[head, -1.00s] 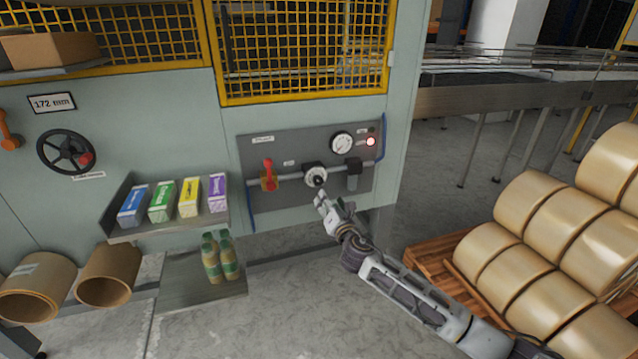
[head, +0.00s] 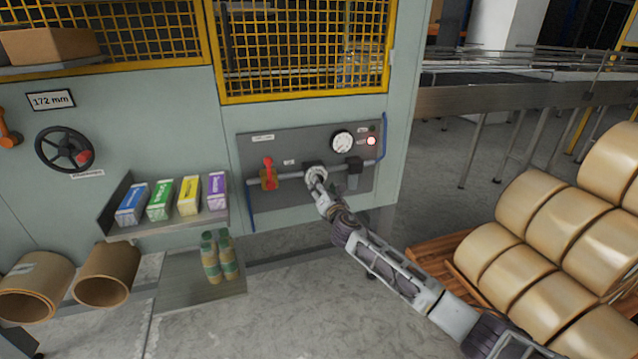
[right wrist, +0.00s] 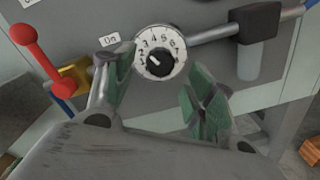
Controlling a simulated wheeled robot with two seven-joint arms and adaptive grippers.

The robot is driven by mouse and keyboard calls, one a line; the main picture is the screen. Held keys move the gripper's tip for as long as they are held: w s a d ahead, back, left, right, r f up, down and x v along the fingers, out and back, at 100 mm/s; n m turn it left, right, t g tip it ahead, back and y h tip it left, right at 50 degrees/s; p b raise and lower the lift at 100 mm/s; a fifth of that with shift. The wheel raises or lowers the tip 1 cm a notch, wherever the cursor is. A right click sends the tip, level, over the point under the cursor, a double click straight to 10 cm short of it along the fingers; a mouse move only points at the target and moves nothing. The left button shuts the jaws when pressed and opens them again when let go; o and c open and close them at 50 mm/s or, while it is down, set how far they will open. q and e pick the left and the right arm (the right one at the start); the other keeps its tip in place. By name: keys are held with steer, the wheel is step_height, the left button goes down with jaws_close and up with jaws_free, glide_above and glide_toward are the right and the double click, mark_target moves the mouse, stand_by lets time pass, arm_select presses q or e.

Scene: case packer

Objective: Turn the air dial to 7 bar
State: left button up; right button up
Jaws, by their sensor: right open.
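The air dial (right wrist: 159,54) is a white numbered ring with a black centre knob on the grey panel. In the head view the dial (head: 316,171) is partly hidden behind my right gripper (head: 318,183). In the right wrist view my right gripper (right wrist: 158,90) is open, with its green-padded fingers below and to either side of the dial, and nothing between them. The white mark on the knob points to the upper left, toward the low numbers. A round pressure gauge (head: 342,142) is above right of the dial; its reading is too small to tell. My left gripper is not in view.
A red-handled valve (head: 268,173) is on the pipe left of the dial, and a dark filter unit (head: 353,172) is close on its right. A red lamp (head: 371,141) is lit. Coloured cartons stand on a shelf (head: 120,232) to the left.

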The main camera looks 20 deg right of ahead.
steer(key=w+b, duration=0.1)
steer(key=w, duration=0.4)
steer(key=shift+w, duration=0.1)
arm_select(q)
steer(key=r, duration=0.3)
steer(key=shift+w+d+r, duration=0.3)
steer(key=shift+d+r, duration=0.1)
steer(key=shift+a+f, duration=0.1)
arm_select(e)
steer(key=c, duration=1.1)
